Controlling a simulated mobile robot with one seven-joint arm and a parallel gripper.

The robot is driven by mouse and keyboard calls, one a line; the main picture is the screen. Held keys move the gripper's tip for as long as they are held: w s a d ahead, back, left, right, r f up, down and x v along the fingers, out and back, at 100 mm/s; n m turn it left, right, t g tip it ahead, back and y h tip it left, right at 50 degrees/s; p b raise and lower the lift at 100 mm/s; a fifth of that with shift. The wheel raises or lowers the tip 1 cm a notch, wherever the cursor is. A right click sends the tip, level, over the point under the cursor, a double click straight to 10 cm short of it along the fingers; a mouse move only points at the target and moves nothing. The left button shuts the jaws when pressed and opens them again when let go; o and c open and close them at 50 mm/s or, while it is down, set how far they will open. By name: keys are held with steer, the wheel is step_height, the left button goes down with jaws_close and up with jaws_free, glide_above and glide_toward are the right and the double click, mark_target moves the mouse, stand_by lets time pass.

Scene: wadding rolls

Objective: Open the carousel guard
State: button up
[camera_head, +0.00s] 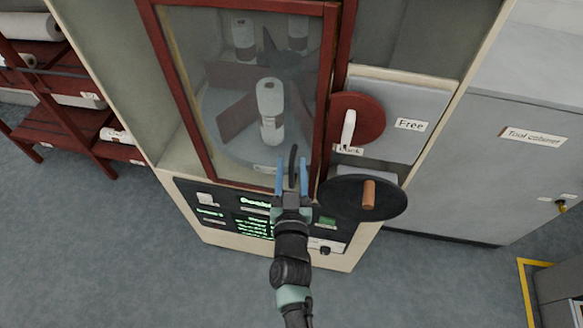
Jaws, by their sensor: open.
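The carousel guard (177,62) is a red-framed clear door on the front of a cream cabinet, and it looks shut. Behind its pane I see the carousel (237,116), with dark red dividers and a white roll (270,105) standing on it. A dark, curved upright handle (293,160) shows low near the guard's right side. My gripper (292,176) is open, its two blue fingers pointing up the picture on either side of the handle. I cannot tell whether they touch it.
Right of the guard, a red disc (366,119) carries a white lever, beside a "Free" label (411,124). A black handwheel (340,196) with a wooden knob sits close right of my gripper. A panel with green text (255,222) lies below. Open floor (130,260) is at left.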

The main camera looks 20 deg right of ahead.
jaws_close()
stand_by(1.4)
